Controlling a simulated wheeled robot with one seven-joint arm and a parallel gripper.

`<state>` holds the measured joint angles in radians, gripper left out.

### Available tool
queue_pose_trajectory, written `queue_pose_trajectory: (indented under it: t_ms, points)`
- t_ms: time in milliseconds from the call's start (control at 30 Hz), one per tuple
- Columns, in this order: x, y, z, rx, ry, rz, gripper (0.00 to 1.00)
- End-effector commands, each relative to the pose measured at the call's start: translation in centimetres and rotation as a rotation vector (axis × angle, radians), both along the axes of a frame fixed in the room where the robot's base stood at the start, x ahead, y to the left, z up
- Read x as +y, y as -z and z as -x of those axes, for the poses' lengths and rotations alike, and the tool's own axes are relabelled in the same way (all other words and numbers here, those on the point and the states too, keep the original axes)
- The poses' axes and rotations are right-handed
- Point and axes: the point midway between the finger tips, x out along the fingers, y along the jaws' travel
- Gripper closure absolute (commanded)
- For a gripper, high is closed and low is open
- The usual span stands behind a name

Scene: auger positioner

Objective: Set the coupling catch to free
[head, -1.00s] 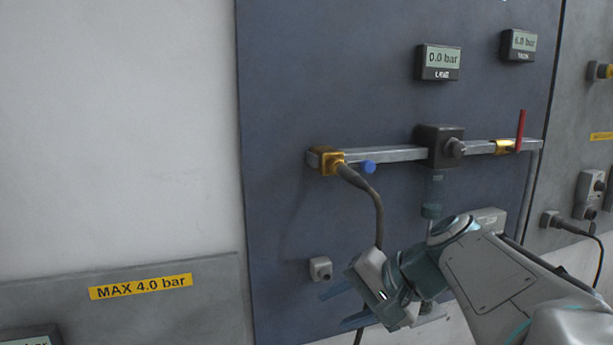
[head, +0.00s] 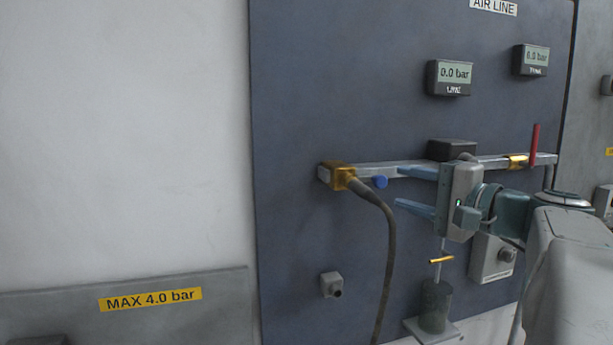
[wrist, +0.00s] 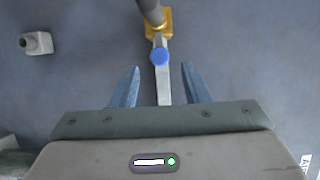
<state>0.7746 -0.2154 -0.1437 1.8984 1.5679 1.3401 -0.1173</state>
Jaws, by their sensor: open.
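The brass coupling (head: 339,174) sits at the left end of the grey pipe, with a dark hose (head: 385,235) plugged into it and hanging down. Beside it on the pipe is a small blue knob (head: 380,182), which looks like the catch. In the wrist view the blue knob (wrist: 159,57) lies beyond the fingertips and between their lines, with the brass coupling (wrist: 158,28) behind it. My gripper (head: 406,189) is open and empty, to the right of the knob and pointing left at it. Its fingers (wrist: 160,80) stand on either side of the pipe, apart from the knob.
The pipe (head: 405,168) runs right to a brass valve with a red lever (head: 534,145). The line gauge (head: 449,77) reads 0.0 bar. A grey wall socket (head: 331,285) is below left.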

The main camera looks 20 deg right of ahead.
Motion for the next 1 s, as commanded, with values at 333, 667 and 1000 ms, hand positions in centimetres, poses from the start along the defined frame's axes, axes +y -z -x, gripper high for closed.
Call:
queue_pose_trajectory:
  t_ms: [333, 667, 1000]
  points:
    - [2.4, -0.1, -5.1, 0.001, -0.001, 0.0, 0.58]
    - [2.7, 0.0, -5.9, 0.0, 0.001, 0.001, 0.58]
    - [2.7, 0.0, -5.9, 0.0, 0.0, 0.001, 1.0]
